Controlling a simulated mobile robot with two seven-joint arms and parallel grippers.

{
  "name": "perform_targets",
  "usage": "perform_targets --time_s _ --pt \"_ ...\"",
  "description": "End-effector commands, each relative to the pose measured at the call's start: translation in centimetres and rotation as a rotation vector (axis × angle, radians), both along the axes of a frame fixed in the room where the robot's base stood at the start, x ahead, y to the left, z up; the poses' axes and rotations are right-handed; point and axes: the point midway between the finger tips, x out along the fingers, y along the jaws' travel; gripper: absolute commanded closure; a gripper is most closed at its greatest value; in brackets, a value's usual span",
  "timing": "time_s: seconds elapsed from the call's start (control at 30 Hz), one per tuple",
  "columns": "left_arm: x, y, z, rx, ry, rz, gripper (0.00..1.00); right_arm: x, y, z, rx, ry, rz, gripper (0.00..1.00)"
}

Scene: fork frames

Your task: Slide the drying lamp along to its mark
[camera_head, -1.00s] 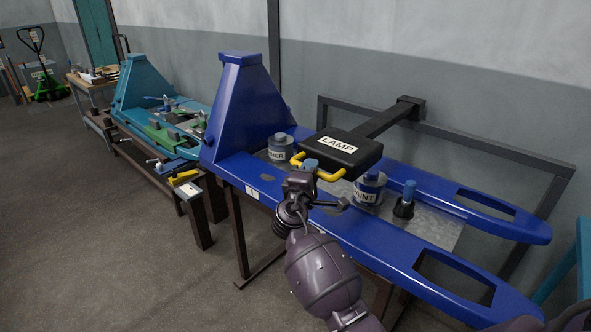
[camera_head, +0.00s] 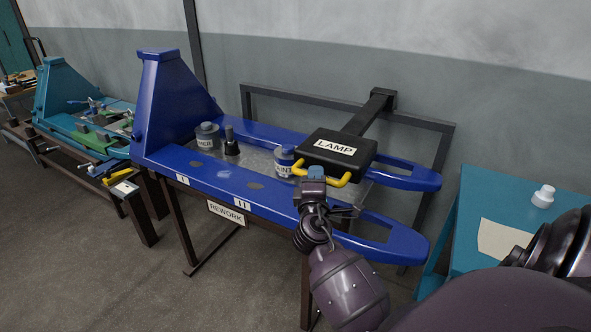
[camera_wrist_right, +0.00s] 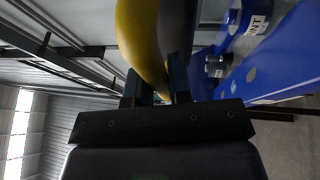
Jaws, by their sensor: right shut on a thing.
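The black drying lamp (camera_head: 352,159), labelled LAMP, hangs from a dark arm on the wall rail, over the right part of the blue fork frame (camera_head: 215,176). Its yellow handle (camera_head: 345,181) faces me. My right gripper (camera_head: 314,178) is shut on this handle. In the right wrist view the handle (camera_wrist_right: 138,35) runs down between the fingers (camera_wrist_right: 157,92). The frame's front beam carries a label I (camera_head: 182,180) and a label II (camera_head: 242,203); the lamp is right of both. Dark round patches (camera_head: 255,185) show on the beam. My left gripper is not in view.
A grey can (camera_head: 207,137), a dark bottle (camera_head: 231,145) and a PAINT can (camera_head: 284,160) stand on the metal sheet, left of the lamp. A teal table (camera_head: 470,225) is at the right. A REWORK sign (camera_head: 226,213) hangs below the front beam. A teal frame (camera_head: 65,100) stands far left.

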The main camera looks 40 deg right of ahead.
Motion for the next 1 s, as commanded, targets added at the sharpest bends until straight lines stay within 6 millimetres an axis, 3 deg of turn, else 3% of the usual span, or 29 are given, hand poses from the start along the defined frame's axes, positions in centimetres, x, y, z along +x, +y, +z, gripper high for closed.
perform_targets --time_s 0.2,0.5,0.7,1.0 --pt "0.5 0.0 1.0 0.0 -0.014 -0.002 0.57 -6.5 -2.5 0.2 -0.004 0.001 -0.006 1.0" --pt "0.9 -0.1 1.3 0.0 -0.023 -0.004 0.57 -12.9 -4.8 0.1 -0.003 0.0 -0.005 1.0" --pt "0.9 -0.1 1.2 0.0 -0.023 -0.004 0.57 -14.9 -5.5 0.1 -0.003 -0.001 -0.005 1.0" --pt "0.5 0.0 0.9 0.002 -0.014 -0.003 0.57 -15.5 -5.8 0.2 -0.003 -0.001 -0.005 1.0"
